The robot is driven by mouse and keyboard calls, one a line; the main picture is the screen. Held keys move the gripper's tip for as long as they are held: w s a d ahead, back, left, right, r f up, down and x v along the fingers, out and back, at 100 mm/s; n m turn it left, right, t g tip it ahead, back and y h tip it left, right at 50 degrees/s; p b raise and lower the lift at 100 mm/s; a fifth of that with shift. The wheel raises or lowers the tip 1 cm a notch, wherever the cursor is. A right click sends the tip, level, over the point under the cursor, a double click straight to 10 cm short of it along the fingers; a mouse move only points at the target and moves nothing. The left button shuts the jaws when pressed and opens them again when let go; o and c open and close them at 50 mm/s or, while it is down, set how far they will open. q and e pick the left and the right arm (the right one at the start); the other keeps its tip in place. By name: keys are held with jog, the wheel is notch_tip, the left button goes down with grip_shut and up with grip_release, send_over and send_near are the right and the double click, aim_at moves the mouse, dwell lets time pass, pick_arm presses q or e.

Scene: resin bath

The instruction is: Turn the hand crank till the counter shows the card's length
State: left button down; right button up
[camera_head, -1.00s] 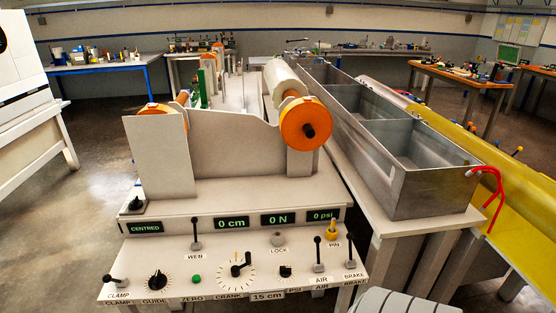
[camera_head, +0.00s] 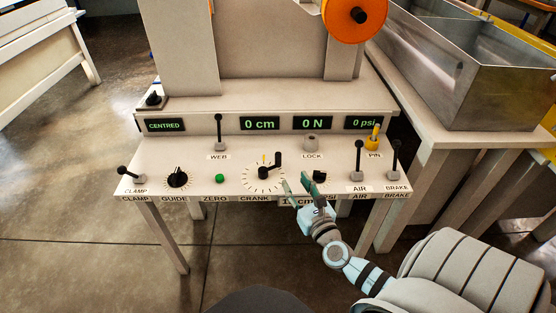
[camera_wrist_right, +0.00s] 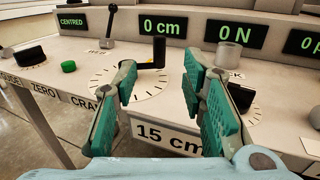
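The hand crank (camera_head: 264,172) is a black arm with an upright black knob on a round white dial on the panel. In the right wrist view the crank's knob (camera_wrist_right: 159,52) stands beyond and between my fingers, apart from them. The counter (camera_head: 260,123) reads 0 cm. The card (camera_wrist_right: 168,138) reads 15 cm on the panel's front edge; in the head view my gripper partly covers it. My right gripper (camera_head: 297,186) is open and empty, in front of and right of the crank; its green fingers (camera_wrist_right: 162,92) are spread wide. My left gripper is not in view.
Right of the crank is a black PSI knob (camera_head: 319,176), close to my gripper. The air lever (camera_head: 358,160), brake lever (camera_head: 394,160) and yellow pin (camera_head: 374,137) stand further right. The guide knob (camera_head: 177,178) and green zero button (camera_head: 220,178) are left.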

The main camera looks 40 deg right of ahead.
aim_at(280, 157)
jog(key=b+x, duration=0.2)
jog(key=x, duration=1)
jog(key=shift+w+f, duration=0.15)
jog(key=shift+w, duration=0.1)
jog(key=shift+w+d, duration=0.2)
jog(key=shift+w, duration=0.35)
jog(key=shift+c, duration=0.4)
grip_shut()
